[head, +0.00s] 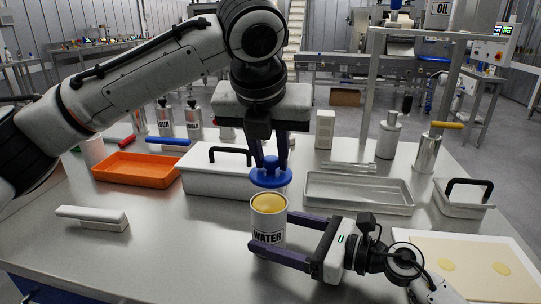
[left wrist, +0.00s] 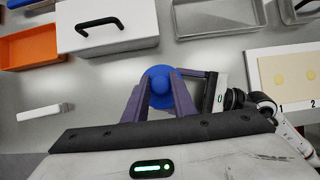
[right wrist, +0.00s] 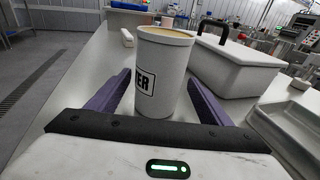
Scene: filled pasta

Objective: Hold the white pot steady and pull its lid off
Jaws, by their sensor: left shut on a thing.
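The white pot (head: 268,222), lettered WATER, stands upright on the steel table with its top uncovered and yellowish contents showing. It also shows in the right wrist view (right wrist: 165,75). My left gripper (head: 270,160) points down from above and is shut on the lid's knob. The lid also shows between its fingers in the left wrist view (left wrist: 160,76), where it hides the pot.
A white lidded box (head: 205,180) with a black handle stands close behind the pot, left of it. An orange tray (head: 137,170) is farther left, a metal tray (head: 358,195) behind right. A pale board (head: 475,265) lies front right.

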